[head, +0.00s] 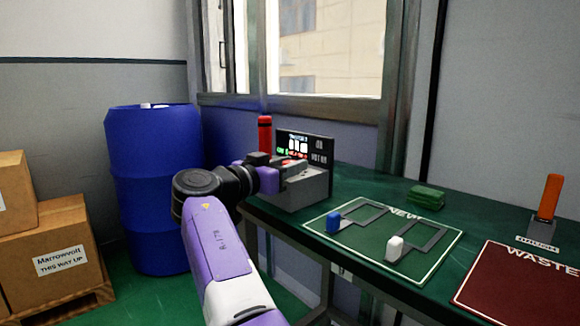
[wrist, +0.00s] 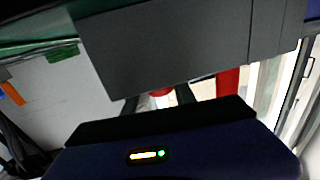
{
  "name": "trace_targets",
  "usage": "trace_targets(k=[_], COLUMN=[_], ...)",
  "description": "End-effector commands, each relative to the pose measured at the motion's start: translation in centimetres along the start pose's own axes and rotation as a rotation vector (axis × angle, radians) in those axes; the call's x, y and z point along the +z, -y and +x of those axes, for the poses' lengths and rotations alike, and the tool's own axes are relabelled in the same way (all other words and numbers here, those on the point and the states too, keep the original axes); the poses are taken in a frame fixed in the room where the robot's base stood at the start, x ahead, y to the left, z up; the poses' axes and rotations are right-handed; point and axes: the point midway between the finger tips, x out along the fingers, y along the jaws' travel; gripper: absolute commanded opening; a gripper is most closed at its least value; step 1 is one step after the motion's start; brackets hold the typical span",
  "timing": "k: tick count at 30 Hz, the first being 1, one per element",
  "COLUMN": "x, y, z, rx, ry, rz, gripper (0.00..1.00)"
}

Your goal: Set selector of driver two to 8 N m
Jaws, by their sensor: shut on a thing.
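A grey console (head: 312,190) with an upright dark panel stands on the green bench. Its panel has a lit display (head: 292,140) with white blocks and small green and red marks; the text is too small to read surely. My gripper (head: 282,166) is at the console's front left, its fingertips mostly hidden in the head view. In the wrist view my gripper (wrist: 158,100) is shut on a small red knob (wrist: 160,93), mostly hidden between the dark fingers. I cannot tell the selector's setting.
A blue barrel (head: 150,190) and boxes (head: 62,245) stand left.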

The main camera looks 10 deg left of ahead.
Motion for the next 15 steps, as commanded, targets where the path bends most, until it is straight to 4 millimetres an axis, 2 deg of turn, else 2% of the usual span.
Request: trace_targets(k=[10, 11, 13, 15], x=[0.06, 0.06, 0.06, 0.05], y=[-0.08, -0.08, -0.06, -0.05], z=[0.10, 0.10, 0.09, 0.07], rx=[0.002, 0.002, 0.002, 0.001], ry=[0.002, 0.002, 0.002, 0.001], rz=[0.000, -0.001, 0.000, 0.000], gripper=[0.00, 0.38, 0.52, 0.54])
